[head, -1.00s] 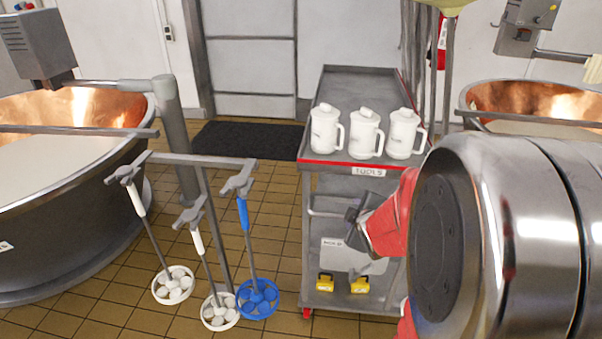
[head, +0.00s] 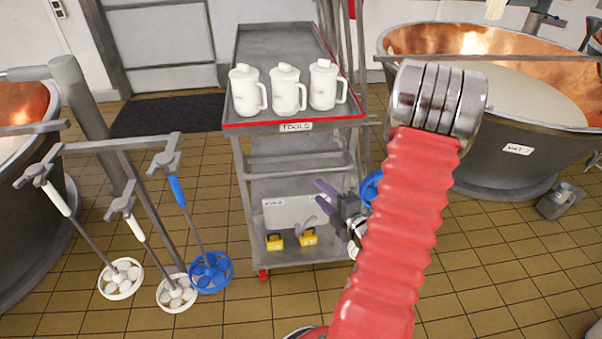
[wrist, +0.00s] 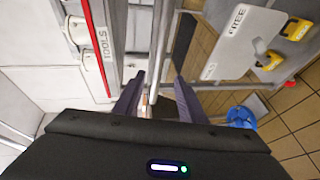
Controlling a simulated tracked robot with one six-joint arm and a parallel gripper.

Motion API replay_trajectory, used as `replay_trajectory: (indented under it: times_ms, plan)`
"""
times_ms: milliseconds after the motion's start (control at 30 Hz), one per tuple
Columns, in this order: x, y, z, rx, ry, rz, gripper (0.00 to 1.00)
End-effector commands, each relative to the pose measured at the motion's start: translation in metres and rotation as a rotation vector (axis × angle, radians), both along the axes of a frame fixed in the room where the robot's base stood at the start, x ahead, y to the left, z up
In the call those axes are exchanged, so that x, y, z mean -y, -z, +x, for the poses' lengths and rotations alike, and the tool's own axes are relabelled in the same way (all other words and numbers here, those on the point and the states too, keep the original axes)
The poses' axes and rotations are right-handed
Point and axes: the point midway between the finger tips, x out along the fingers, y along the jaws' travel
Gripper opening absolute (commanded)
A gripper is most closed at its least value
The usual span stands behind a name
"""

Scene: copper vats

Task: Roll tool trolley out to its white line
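The grey tool trolley (head: 300,225) stands upright on the tiled floor, with a red front edge and a label reading TOOLS. Its handle bar (head: 300,163) runs across the front below the top shelf. My gripper (head: 321,194) is in front of the trolley, a little below the bar in the picture, with fingers apart. In the wrist view my gripper (wrist: 158,98) is open, with a grey bar (wrist: 163,45) showing beyond and between the fingertips. I cannot tell whether they touch it. No white line shows on the visible floor.
Three white jugs (head: 287,92) stand on the trolley top; yellow items (head: 307,237) sit on its lower shelf. A stirrer rack (head: 95,145) with blue and white stirrers is close on the left. A copper vat (head: 520,125) stands right. Floor in front is clear.

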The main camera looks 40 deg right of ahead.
Motion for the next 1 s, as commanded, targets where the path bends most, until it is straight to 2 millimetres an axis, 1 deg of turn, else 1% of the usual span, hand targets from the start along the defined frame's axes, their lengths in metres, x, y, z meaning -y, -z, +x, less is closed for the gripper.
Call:
replay_trajectory:
  times_ms: [367, 567, 767, 1000]
  plan:
    - [0.0, 0.0, 0.0, 0.005, -0.002, -0.004, 0.37]
    - [0.002, 0.002, 0.008, 0.005, -0.003, -0.003, 0.37]
    - [0.005, 0.006, 0.03, 0.005, -0.004, -0.003, 0.37]
    - [0.013, 0.012, 0.064, 0.005, -0.003, -0.003, 0.37]
